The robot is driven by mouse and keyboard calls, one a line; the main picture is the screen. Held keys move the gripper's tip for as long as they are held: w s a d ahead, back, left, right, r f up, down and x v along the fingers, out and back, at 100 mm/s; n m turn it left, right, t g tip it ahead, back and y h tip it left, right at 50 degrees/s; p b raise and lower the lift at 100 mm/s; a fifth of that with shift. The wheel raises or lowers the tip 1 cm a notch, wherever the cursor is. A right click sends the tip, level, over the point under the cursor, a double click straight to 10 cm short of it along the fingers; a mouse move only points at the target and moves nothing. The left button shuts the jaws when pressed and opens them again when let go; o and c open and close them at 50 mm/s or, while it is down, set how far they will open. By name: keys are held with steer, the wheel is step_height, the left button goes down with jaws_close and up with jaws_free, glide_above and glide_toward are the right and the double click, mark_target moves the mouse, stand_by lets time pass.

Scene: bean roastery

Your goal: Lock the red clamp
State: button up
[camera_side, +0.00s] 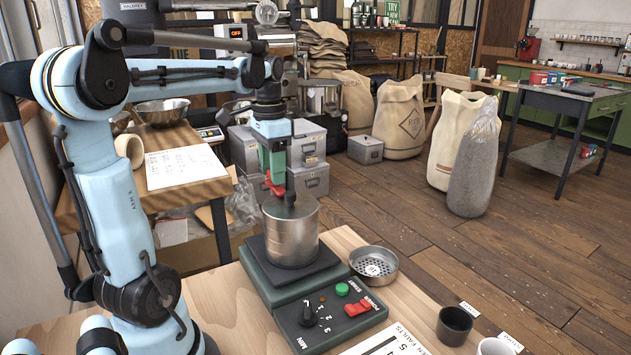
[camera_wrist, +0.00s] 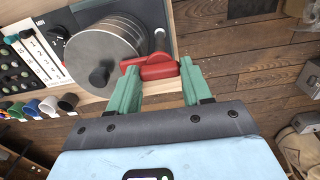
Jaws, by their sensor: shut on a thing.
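The red clamp (camera_wrist: 152,68) is a short lever beside the round metal sieve stack (camera_wrist: 92,50), between the green fingertips of my gripper (camera_wrist: 159,69) in the wrist view. In the side view the clamp (camera_side: 275,188) shows as a small red patch at the fingertips of my gripper (camera_side: 273,178), just above the stack's rim. My gripper is shut on the clamp. The metal stack (camera_side: 290,235) stands upright on the dark green shaker base (camera_side: 330,315). Whether the clamp is latched cannot be told; the fingers partly cover it.
The base carries a black dial (camera_side: 309,314), a green button (camera_side: 342,289) and a red switch (camera_side: 357,308). A perforated metal sieve (camera_side: 374,265) lies right of the stack. A dark cup (camera_side: 455,325) and a white cup (camera_side: 496,346) stand near the front right. Printed sheets lie in front.

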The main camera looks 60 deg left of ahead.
steer(key=o, duration=1.1)
steer(key=shift+c, duration=0.2)
steer(key=shift+r, duration=0.15)
step_height(320, 180, up, 12)
steer(key=w+d+f+t, duration=0.1)
steer(key=d+f, duration=0.1)
steer(key=d, duration=0.1)
steer(key=w+d+f+t, duration=0.1)
steer(key=d+f, duration=0.2)
steer(key=d, duration=0.1)
steer(key=w+d+f+t, duration=0.1)
steer(key=d+f, duration=0.2)
steer(key=d, duration=0.1)
steer(key=shift+w+d+y, duration=0.25)
steer(key=shift+y, duration=0.05)
steer(key=s+d+f+t, duration=0.2)
steer(key=d+f+t, duration=0.2)
steer(key=d+f, duration=0.6)
steer(key=shift+s+f, duration=0.3)
steer(key=shift+f, duration=0.2)
